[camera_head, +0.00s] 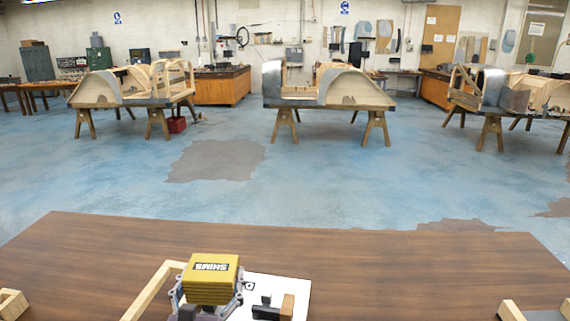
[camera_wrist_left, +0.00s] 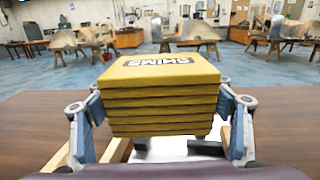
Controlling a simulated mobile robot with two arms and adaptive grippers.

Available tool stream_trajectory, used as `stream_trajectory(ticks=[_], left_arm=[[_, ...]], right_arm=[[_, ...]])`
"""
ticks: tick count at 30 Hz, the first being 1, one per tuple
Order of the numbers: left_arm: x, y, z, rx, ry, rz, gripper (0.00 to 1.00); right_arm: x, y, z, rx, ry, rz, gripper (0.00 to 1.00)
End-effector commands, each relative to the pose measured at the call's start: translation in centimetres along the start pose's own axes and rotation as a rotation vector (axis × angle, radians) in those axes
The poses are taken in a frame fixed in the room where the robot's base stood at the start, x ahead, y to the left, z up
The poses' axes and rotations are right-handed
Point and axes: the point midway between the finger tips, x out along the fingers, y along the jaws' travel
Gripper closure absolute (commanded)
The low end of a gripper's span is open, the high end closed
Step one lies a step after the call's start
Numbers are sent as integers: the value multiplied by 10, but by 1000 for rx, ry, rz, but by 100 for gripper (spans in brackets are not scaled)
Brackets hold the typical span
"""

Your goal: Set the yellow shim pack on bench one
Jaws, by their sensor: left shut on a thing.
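The yellow shim pack (camera_head: 210,278) is a stack of yellow slabs with a "SHIMS" label on top. It also shows in the wrist view (camera_wrist_left: 163,92), close and roughly level. My left gripper (camera_head: 207,290) is shut on it, with one finger on each side. The pack is over the near part of a brown wooden bench top (camera_head: 330,250); how far it is above the surface cannot be told. The pack and gripper hide part of the bench below. My right gripper is not in view.
A white sheet (camera_head: 262,291) with a dark and brown block (camera_head: 287,306) lies right of the pack. A wooden frame (camera_head: 150,290) is at its left, and wooden pieces sit at both near corners. The bench's far middle is clear. Wooden bodyframes (camera_head: 340,88) on trestles stand beyond.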

Motion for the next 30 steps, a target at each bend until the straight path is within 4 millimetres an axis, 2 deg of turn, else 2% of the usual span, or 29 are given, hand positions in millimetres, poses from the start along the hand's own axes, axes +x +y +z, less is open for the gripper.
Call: stream_trajectory(ticks=[1, 6, 12, 15, 24, 28, 30], left_arm=[[-13, 2, -12, -3, 5, -2, 58], [-55, 10, -32, -5, 3, -9, 58], [-94, 16, -43, -2, 1, -20, 58], [-105, 17, -44, 2, 0, -24, 58], [-112, 18, -43, 4, -2, -27, 58], [-102, 17, -39, 2, -6, -24, 58], [-90, 15, -34, 0, -9, -19, 58]], right_arm=[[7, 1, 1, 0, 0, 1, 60], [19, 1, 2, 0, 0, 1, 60], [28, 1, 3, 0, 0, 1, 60], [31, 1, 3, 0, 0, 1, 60], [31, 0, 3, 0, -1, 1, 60], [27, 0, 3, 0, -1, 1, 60], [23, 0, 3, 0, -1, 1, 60]])
